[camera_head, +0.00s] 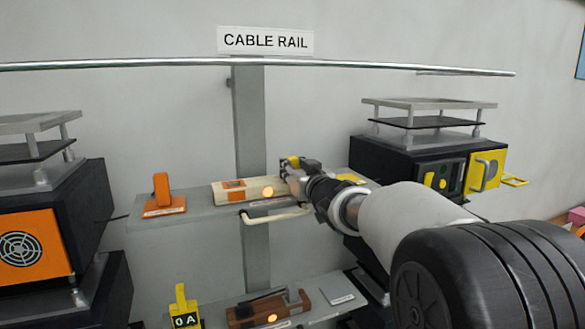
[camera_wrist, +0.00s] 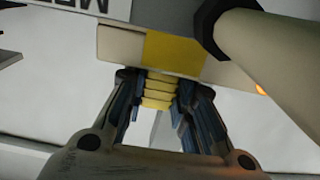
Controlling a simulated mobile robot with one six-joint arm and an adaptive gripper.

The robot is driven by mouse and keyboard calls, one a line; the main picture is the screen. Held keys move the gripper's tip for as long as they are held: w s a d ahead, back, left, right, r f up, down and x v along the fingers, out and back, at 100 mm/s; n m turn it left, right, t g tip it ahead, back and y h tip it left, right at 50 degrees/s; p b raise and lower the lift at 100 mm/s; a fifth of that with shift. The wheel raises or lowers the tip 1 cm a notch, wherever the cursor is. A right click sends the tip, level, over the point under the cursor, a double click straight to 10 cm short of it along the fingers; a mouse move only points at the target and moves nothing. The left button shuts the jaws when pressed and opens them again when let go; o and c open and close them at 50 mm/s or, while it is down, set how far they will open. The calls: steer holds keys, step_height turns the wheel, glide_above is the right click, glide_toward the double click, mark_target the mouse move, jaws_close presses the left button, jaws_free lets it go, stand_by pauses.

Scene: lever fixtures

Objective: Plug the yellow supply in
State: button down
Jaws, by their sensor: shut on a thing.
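My gripper (camera_head: 297,170) is at the shelf, over the cream power strip (camera_head: 222,190). In the wrist view its two fingers (camera_wrist: 157,92) are shut on the yellow ribbed plug (camera_wrist: 158,91). The strip shows there as a cream bar (camera_wrist: 120,42) with a yellow patch (camera_wrist: 174,48). The plug's far end meets the edge of that patch in the picture; I cannot tell whether it is seated. In the head view my arm and gripper hide part of the strip, and a yellow part (camera_head: 351,179) shows just right of the gripper.
An orange plug block (camera_head: 162,190) stands on the shelf (camera_head: 200,218) at left. A lit orange lamp (camera_head: 268,192) is on the strip. A pale bar (camera_head: 278,214) runs along the shelf front. A brown unit (camera_head: 262,308) sits on the lower shelf. Black cabinets (camera_head: 420,150) flank the shelves.

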steer(key=c, duration=1.3)
jaws_free()
steer(key=shift+s, duration=0.1)
steer(key=s+d+f+m+g+h, duration=0.15)
steer(key=s+d, duration=0.25)
steer(key=s, duration=0.5)
steer(key=s+d+f+m+g+h, duration=0.1)
steer(key=s+d+f+g+h, duration=0.15)
steer(key=s, duration=0.65)
steer(key=s+d+f+m+g+h, duration=0.1)
steer(key=s+d+f+h, duration=0.2)
steer(key=s, duration=0.5)
steer(key=s+a+f+g+y, duration=0.1)
steer(key=s+f+g, duration=0.2)
steer(key=s+f, duration=0.55)
steer(key=s+a+f+g+y, duration=0.1)
steer(key=s+f+g, duration=0.3)
steer(key=s, duration=1)
steer(key=shift+g, duration=0.4)
steer(key=f+b, duration=0.9)
steer(key=s+f+b, duration=0.1)
steer(key=f+b, duration=0.8)
steer(key=f, duration=0.1)
steer(key=f+b, duration=0.9)
steer(key=f, duration=0.1)
steer(key=shift+s+d+f, duration=0.15)
steer(key=shift+s+d, duration=0.05)
steer(key=shift+d, duration=0.05)
